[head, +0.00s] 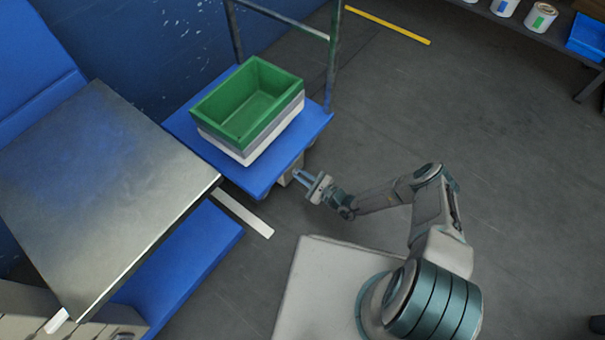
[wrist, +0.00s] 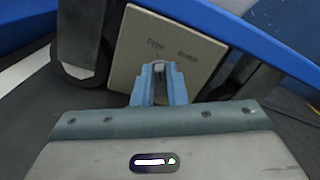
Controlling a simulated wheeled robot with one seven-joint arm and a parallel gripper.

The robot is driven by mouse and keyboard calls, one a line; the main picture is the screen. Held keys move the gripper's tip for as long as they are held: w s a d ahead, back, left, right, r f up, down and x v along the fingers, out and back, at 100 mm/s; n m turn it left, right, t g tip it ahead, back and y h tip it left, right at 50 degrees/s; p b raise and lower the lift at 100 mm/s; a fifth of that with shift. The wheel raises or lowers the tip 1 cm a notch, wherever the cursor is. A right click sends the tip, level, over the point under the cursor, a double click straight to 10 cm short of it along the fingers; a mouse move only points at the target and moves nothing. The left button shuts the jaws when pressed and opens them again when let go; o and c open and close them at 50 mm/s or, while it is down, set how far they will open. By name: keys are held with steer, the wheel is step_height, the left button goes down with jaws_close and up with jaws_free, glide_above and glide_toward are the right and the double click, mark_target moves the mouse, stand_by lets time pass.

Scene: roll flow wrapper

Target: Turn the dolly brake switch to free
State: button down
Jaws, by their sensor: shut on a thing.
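The dolly (head: 252,180) has a blue deck and carries stacked crates. Its brake panel (wrist: 182,47) is a beige plate below the deck edge, with the words "Free" at left and "Brake" at right; it also shows in the head view (head: 290,170). The brake switch (wrist: 158,67) is a small pale knob low on the panel, mostly hidden between my fingers. My gripper (wrist: 159,78) is shut on it, and it also shows at the dolly's front edge in the head view (head: 299,176). I cannot tell exactly which word the switch points to.
A green crate (head: 222,121) sits on a grey-white crate (head: 240,157) on the deck. A caster wheel (wrist: 82,72) stands left of the panel. A metal-topped table (head: 90,185) is at left.

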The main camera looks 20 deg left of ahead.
steer(key=shift+n, duration=0.5)
steer(key=c, duration=1.5)
jaws_free()
steer(key=shift+o, duration=0.2)
steer(key=p+v, duration=0.3)
steer(key=v, duration=1.1)
steer(key=shift+a, duration=0.1)
